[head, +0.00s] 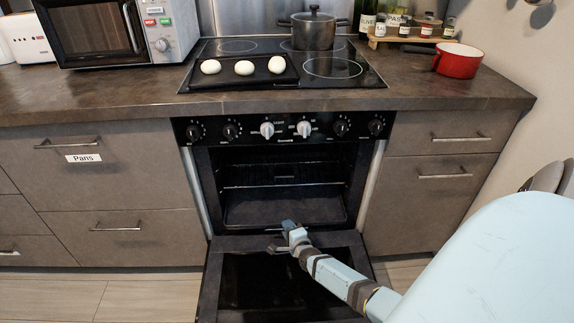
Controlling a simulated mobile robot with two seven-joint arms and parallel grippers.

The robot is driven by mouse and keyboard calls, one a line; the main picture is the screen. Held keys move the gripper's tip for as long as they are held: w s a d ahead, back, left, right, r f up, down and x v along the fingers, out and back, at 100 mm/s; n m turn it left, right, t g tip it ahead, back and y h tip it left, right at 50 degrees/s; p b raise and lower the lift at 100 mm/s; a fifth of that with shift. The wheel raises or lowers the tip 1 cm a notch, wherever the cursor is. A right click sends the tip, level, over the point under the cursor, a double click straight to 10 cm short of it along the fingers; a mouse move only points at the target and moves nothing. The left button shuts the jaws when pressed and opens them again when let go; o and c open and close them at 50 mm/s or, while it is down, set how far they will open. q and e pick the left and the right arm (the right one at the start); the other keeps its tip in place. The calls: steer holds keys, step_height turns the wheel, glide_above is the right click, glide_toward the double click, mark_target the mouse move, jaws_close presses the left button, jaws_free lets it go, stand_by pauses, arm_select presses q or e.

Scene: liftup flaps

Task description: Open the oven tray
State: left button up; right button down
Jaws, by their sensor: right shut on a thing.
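The oven (283,131) stands open in the middle of the counter front. Its door (240,283) is folded down towards me, with a dark glass panel. A dark oven tray (262,211) is low inside the cavity, below a wire rack (270,178). My right gripper (287,228) reaches in over the door from the lower right. It is shut at the front edge of the cavity, on what looks like the tray's front edge; the exact contact is too small to see. My left gripper is not in view.
Above, the cooktop holds a black pan with several white round things (244,68) and a pot (313,30). A red saucepan (458,61) sits at the right counter end. Closed drawers (120,222) flank the oven. My pale blue right arm covers the lower right.

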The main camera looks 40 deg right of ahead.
steer(key=s+a+p, duration=0.1)
steer(key=s+a, duration=0.2)
steer(key=s+a+p, duration=0.1)
steer(key=s+a, duration=0.2)
steer(key=s, duration=0.1)
steer(key=shift+r+p, duration=0.15)
steer(key=shift+p, duration=0.25)
steer(key=shift+s+a+p, duration=0.3)
steer(key=shift+s+a, duration=0.4)
steer(key=shift+s, duration=0.25)
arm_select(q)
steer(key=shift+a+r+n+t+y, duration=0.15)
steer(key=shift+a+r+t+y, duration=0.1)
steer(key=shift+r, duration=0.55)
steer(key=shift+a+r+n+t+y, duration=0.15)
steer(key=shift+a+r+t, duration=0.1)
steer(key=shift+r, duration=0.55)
arm_select(e)
steer(key=shift+s+a, duration=0.35)
steer(key=shift+s, duration=0.05)
steer(key=c, duration=1.3)
jaws_free()
